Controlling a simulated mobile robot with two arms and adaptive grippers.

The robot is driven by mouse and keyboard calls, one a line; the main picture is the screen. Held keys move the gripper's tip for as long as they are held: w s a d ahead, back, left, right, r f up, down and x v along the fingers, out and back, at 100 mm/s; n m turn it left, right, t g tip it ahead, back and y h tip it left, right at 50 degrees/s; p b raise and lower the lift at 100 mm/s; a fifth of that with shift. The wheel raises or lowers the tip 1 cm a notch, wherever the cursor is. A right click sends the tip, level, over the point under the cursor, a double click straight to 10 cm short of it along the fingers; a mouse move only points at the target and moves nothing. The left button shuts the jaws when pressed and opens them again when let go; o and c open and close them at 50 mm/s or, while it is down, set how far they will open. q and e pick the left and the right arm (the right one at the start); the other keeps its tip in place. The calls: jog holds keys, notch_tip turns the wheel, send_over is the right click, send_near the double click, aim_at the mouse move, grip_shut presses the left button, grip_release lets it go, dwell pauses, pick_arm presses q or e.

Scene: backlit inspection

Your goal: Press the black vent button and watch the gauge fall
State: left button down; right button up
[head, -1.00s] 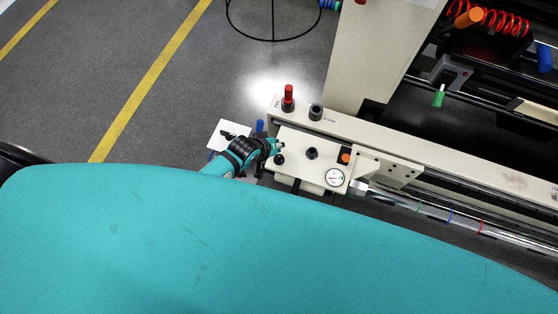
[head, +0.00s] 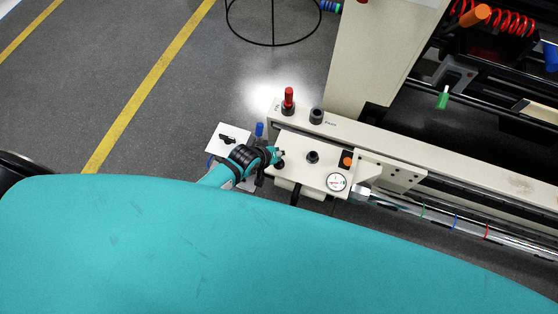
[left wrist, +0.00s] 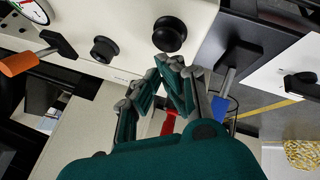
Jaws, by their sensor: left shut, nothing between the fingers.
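A pale panel (head: 300,178) carries a round white gauge (head: 337,182); its needle is too small to read. A black button (head: 281,165) at the panel's left end is partly behind my left gripper (head: 279,155). My left gripper is shut and empty. In the left wrist view, its fingertips (left wrist: 177,66) are just below a large round black button (left wrist: 170,34); I cannot tell if they touch. A smaller black knob (left wrist: 103,49) and part of the gauge (left wrist: 30,10) show there too. My right gripper is not in view.
An orange-tipped switch (head: 347,161) and a black knob (head: 312,157) sit beside the gauge. A red-topped post (head: 288,99) and a black cap (head: 316,115) stand on the beam behind. A white plate (head: 226,137) lies left of the panel.

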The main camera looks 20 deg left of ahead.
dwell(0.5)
pick_arm(q)
jog(key=shift+f, duration=0.1)
jog(key=shift+f, duration=0.35)
jog(key=shift+f+b, duration=0.35)
jog(key=shift+f, duration=0.05)
dwell(0.7)
jog(key=shift+r, duration=0.1)
jog(key=shift+r+p, duration=0.75)
jog(key=shift+p, duration=0.25)
notch_tip(320, 180, up, 5)
jog(key=p, duration=0.5)
